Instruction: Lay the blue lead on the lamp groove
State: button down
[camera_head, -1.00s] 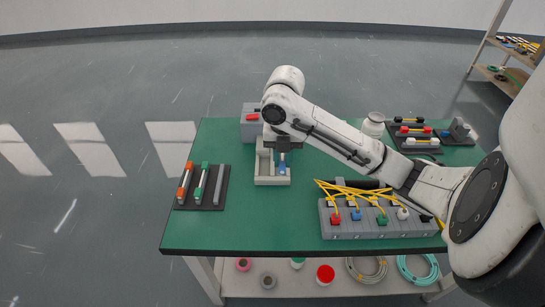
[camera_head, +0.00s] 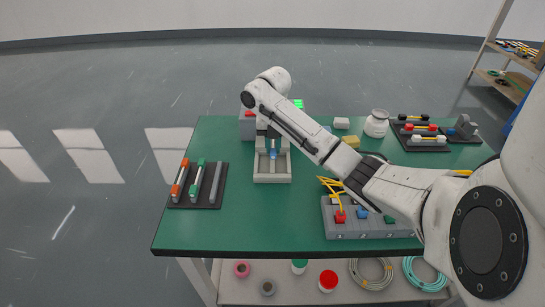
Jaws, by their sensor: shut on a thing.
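My gripper (camera_head: 271,142) points down over the pale tray (camera_head: 258,177) and is shut on the blue lead (camera_head: 272,154). The lead is near the middle of the tray, between its side walls; I cannot tell whether it touches the floor. A dark rack (camera_head: 206,201) at the left holds an orange-ended lead (camera_head: 180,178), a green-ended lead (camera_head: 197,180) and a plain grey strip (camera_head: 216,183). I cannot tell which groove is the lamp groove.
A grey box (camera_head: 246,130) and a bright green patch (camera_head: 298,103) are behind my arm. A grey socket block (camera_head: 345,229) with yellow cables is at the front right. A white jar (camera_head: 376,123) and another rack (camera_head: 423,146) stand at the back right. The front-left tabletop is clear.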

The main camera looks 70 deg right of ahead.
jog(key=shift+w+d+f, duration=0.25)
jog(key=shift+d+f, duration=0.05)
jog(key=shift+f, duration=1.65)
jog(key=shift+f, duration=0.1)
jog(key=c, duration=1)
grip_release()
